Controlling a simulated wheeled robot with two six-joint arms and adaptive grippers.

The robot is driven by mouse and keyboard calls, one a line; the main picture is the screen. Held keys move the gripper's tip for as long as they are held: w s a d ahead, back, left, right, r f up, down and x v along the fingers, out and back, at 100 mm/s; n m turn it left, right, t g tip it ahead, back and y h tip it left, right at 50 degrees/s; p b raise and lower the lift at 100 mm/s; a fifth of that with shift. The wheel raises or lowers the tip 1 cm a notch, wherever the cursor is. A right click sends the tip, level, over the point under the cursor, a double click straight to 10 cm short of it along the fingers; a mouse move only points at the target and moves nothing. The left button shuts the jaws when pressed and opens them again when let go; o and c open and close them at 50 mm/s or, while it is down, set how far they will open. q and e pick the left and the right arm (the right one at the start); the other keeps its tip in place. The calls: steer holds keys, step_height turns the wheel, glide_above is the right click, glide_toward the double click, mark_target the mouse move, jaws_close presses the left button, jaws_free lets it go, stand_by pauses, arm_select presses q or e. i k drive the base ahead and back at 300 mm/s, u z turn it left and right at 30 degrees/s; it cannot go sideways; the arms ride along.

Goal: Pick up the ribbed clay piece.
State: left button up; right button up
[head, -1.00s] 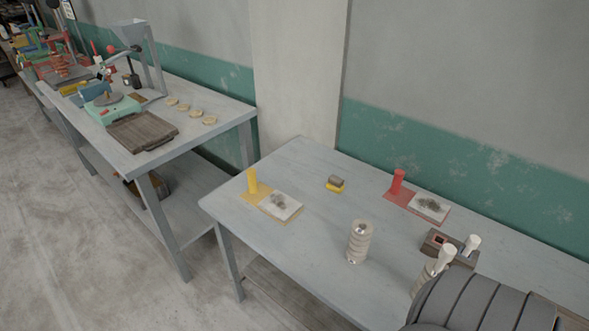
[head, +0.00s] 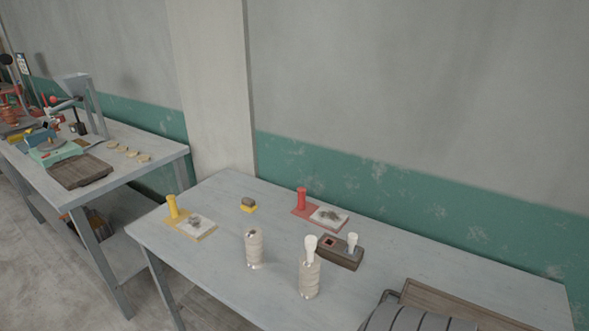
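I cannot tell for sure which thing is the ribbed clay piece. Small grey clay lumps lie on a white tile of the yellow stand (head: 173,206) and on a white tile of the red stand (head: 302,200); their surface is too small to read. A pale, banded upright cylinder (head: 254,250) stands at the table's middle. Neither of my grippers is in view.
The grey-blue table (head: 210,262) has clear room at its front left. Another bench (head: 95,192) is at left.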

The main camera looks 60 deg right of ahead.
mark_target(254, 244)
steer(key=k, duration=0.45)
steer(key=z, duration=0.75)
